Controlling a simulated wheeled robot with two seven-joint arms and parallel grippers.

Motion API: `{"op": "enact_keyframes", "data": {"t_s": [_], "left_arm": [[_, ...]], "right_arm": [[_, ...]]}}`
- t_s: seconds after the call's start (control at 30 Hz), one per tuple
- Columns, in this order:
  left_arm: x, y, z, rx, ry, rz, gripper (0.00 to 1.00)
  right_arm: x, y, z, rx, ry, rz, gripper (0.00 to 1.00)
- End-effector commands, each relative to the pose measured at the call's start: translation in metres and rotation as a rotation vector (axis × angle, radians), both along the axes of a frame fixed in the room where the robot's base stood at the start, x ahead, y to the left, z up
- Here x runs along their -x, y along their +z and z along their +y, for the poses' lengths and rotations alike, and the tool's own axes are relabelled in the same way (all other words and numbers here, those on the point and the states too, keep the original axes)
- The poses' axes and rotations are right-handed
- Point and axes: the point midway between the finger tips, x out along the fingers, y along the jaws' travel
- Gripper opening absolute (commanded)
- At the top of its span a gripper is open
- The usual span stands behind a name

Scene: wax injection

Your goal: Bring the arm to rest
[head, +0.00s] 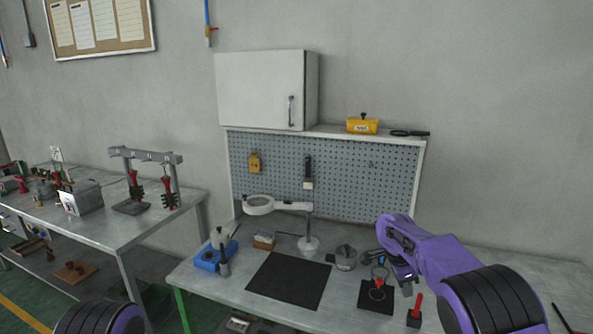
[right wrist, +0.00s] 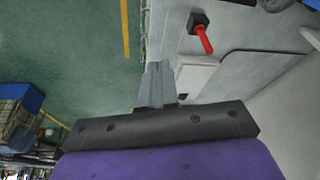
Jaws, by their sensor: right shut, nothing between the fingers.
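My right arm comes in from the lower right in the head view, with its purple wrist over the right part of the workbench (head: 210,285).
The bench holds a large dark mat (head: 288,281), a blue device with a pot (head: 214,258), a magnifier lamp (head: 309,243), a metal pot (head: 346,259) and a small black mat (head: 371,305). A second table (head: 120,236) stands left. Green floor lies between them.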

Motion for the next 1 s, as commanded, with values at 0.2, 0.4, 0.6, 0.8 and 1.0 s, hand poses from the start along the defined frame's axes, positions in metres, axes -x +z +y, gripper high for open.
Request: {"op": "enact_keyframes", "data": {"t_s": [0.2,0.4,0.6,0.8,1.0], "left_arm": [[0.0,0.0,0.0,-0.001,0.0,-0.001,0.54],[0.0,-0.001,0.0,0.0,0.0,0.0,0.54],[0.0,-0.013,0.0,0.0,0.0,0.0,0.54],[0.0,-0.049,0.0,0.0,0.0,0.0,0.54],[-0.001,-0.091,0.0,0.0,0.0,0.0,0.54]], "right_arm": [[-0.019,-0.014,0.008,-0.044,0.158,-0.084,0.0],[-0.029,-0.049,0.013,-0.069,0.348,-0.175,0.0],[-0.008,-0.13,0.008,-0.042,0.582,-0.272,0.0],[0.098,-0.258,-0.01,0.113,0.841,-0.308,0.0],[0.262,-0.336,-0.022,0.26,0.995,-0.186,0.0]]}}
